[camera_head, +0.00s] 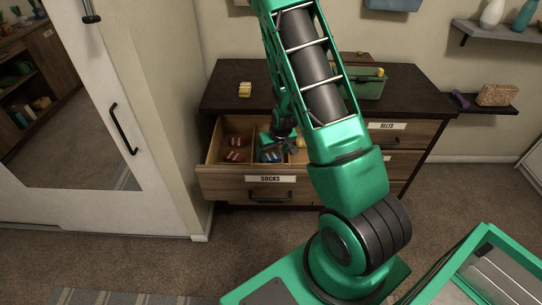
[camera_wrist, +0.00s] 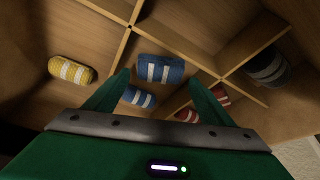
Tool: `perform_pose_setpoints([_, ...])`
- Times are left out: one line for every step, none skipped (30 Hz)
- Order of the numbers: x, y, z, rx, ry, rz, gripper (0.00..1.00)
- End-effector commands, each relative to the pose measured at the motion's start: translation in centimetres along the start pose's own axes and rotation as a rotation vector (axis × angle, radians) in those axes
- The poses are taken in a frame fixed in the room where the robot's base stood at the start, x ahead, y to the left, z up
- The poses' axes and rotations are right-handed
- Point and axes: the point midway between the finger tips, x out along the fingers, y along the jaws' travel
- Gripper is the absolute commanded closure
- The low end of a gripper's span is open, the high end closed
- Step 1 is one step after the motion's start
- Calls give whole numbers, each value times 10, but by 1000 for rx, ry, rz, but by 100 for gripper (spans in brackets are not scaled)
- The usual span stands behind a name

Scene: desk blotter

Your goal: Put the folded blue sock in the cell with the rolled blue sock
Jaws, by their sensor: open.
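The open sock drawer (camera_head: 225,175) is divided into cells. In the wrist view, a larger blue sock with white stripes (camera_wrist: 160,69) lies in the middle cell, just beyond my fingertips. A smaller blue striped sock (camera_wrist: 138,97) lies in the same cell, showing between my fingers. I cannot tell surely which is folded and which is rolled. The head view also shows blue in the middle cell (camera_head: 270,156). My gripper (camera_head: 284,146) is over this cell, with its fingers apart and nothing between them held; it also shows in the wrist view (camera_wrist: 158,82).
Red socks (camera_wrist: 220,95) lie in the neighbouring cell, a dark striped sock (camera_wrist: 267,67) beyond a divider, and a yellow sock (camera_wrist: 72,71) in the other neighbouring cell. Thin wooden dividers stand around my gripper. A yellow bundle (camera_head: 245,90) and a green bin (camera_head: 371,88) stand on the dresser top.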

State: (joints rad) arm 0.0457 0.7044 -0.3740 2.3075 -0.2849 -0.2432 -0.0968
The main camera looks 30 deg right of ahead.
Motion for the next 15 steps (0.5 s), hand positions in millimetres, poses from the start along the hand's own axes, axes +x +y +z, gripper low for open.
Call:
perform_pose_setpoints([-9,0,-1,0,2,-1,24])
perform_pose_setpoints([-14,0,-1,0,3,-1,24])
perform_pose_setpoints([-20,0,-1,0,3,0,24])
perform_pose_setpoints([-25,0,-1,0,3,0,24])
perform_pose_setpoints([-30,0,-1,0,2,0,24])
perform_pose_setpoints([-36,0,-1,0,3,0,24])
perform_pose_setpoints([-40,0,-1,0,4,0,24])
perform_pose_setpoints([-44,0,-1,0,3,0,24])
perform_pose_setpoints([-50,0,-1,1,3,0,24])
perform_pose_setpoints([-54,0,0,1,2,0,24])
perform_pose_setpoints([-58,0,0,1,2,0,24])
perform_pose_setpoints([-62,0,-1,1,3,0,24])
perform_pose_setpoints([-65,0,0,1,2,0,24])
perform_pose_setpoints([-67,0,0,1,1,0,24])
perform_pose_setpoints([-71,0,0,0,2,0,24])
